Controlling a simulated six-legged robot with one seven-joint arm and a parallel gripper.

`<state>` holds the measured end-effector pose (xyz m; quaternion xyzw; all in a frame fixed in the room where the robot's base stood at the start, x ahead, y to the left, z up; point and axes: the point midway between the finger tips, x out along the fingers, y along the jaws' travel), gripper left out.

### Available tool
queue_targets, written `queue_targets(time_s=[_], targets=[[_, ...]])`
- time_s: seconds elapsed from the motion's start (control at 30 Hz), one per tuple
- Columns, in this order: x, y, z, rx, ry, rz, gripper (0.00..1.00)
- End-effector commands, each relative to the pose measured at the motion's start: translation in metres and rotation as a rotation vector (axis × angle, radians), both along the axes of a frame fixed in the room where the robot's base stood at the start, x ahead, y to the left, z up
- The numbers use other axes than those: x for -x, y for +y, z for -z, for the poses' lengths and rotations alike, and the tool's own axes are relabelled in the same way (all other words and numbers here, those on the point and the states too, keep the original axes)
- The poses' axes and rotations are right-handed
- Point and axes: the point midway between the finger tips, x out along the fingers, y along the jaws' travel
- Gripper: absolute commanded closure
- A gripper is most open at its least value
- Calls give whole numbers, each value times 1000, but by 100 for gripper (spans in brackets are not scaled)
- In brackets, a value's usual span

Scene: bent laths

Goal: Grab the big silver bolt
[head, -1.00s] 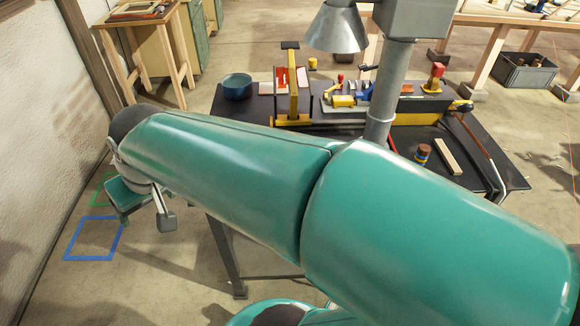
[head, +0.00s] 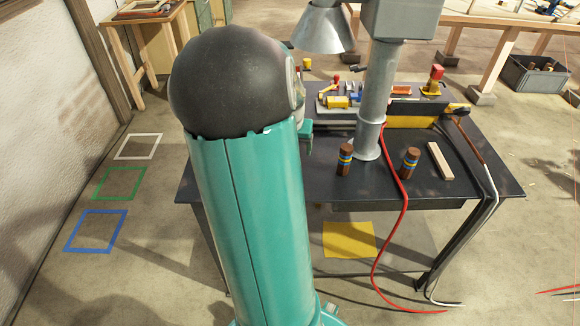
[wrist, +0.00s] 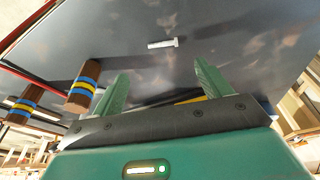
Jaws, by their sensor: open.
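The silver bolt (wrist: 163,43) lies on the dark tabletop (wrist: 250,60) in the wrist view, beyond my fingertips and roughly centred between them. Its shaft lies flat, with the wider head toward the right. My gripper (wrist: 160,68) is open and empty, with its two green fingers pointing toward the bolt and apart from it. In the head view the bolt is not visible; my arm covers part of the table. Only a small green part of my gripper (head: 306,138) shows there, right of my dark wrist joint.
A red cable (head: 403,205) hangs over the table's front edge. Tools crowd the back.

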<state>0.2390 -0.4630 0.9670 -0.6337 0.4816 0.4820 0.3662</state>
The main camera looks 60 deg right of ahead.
Motion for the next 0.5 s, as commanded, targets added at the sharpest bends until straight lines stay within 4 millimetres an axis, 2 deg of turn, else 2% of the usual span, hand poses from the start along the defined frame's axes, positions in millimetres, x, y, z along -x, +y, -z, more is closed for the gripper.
queue_targets(time_s=[0.1,0.37,0.5], targets=[[-1,-5,24,-3,4,0,23],[-3,-11,46,-1,1,-2,23],[-5,-15,65,-2,3,-3,23]])
